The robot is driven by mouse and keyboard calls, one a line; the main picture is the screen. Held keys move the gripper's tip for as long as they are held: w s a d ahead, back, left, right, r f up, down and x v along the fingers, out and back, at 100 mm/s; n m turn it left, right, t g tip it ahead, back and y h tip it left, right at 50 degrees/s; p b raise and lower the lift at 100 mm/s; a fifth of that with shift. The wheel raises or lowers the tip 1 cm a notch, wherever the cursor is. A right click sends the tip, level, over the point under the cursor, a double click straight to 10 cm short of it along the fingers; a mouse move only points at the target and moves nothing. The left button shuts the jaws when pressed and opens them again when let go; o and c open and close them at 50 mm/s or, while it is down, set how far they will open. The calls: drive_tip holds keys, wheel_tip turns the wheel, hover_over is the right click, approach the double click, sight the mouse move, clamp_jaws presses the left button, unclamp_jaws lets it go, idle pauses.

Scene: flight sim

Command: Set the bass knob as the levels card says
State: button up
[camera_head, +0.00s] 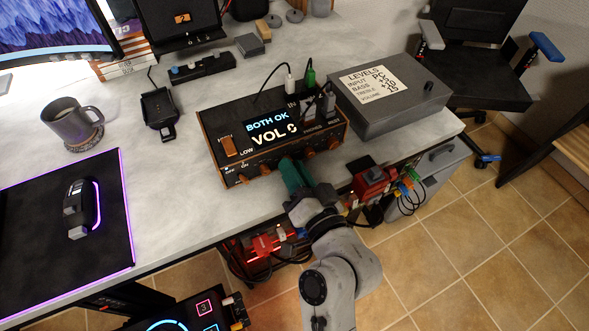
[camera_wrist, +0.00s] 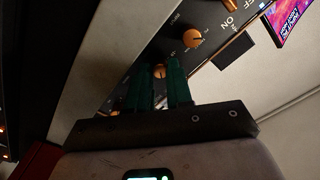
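The amplifier box (camera_head: 207,142) has wooden sides, a screen reading "BOTH OK" and "VOL 0", and a row of orange knobs along its front. My gripper (camera_head: 292,166) has green fingers at the middle of that front. In the wrist view, the fingertips of my gripper (camera_wrist: 160,69) are apart, with an orange knob (camera_wrist: 161,71) between them; I cannot tell if they press on it. That knob's label is not readable, so I cannot tell whether it is the bass knob. The levels card (camera_head: 368,84) lists bass, treble and volume; bass seems to read +5.
The card lies on a grey box (camera_head: 415,105) right of the amplifier. A red device (camera_head: 371,178) and cables hang at the desk edge, right of my gripper. A mug (camera_head: 72,122) and mouse (camera_head: 79,207) are at left.

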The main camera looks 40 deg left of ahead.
drive_tip(key=o, duration=0.4)
drive_tip(key=b+v, duration=0.1)
drive_tip(key=v, duration=0.9)
drive_tip(key=shift+s+d, duration=0.1)
drive_tip(key=shift+d, duration=0.3)
drive_tip(key=s+d+f+m+g+h, duration=0.1)
drive_tip(key=d+f+h, duration=0.6)
drive_tip(key=d, duration=0.7)
drive_tip(key=s+d+f+m+g+h, duration=0.15)
drive_tip(key=d+f+h, duration=0.35)
drive_tip(key=d+f, duration=0.6)
drive_tip(key=s+d+m+g+h, duration=0.45)
drive_tip(key=s+d, duration=0.65)
drive_tip(key=d, duration=0.5)
drive_tip(key=shift+n+t, duration=0.5)
drive_tip(key=shift+n, duration=0.1)
drive_tip(key=r+p, duration=1.4)
drive_tip(key=shift+w+a+r, duration=0.1)
drive_tip(key=shift+w+a, duration=0.05)
drive_tip(key=shift+a, duration=0.1)
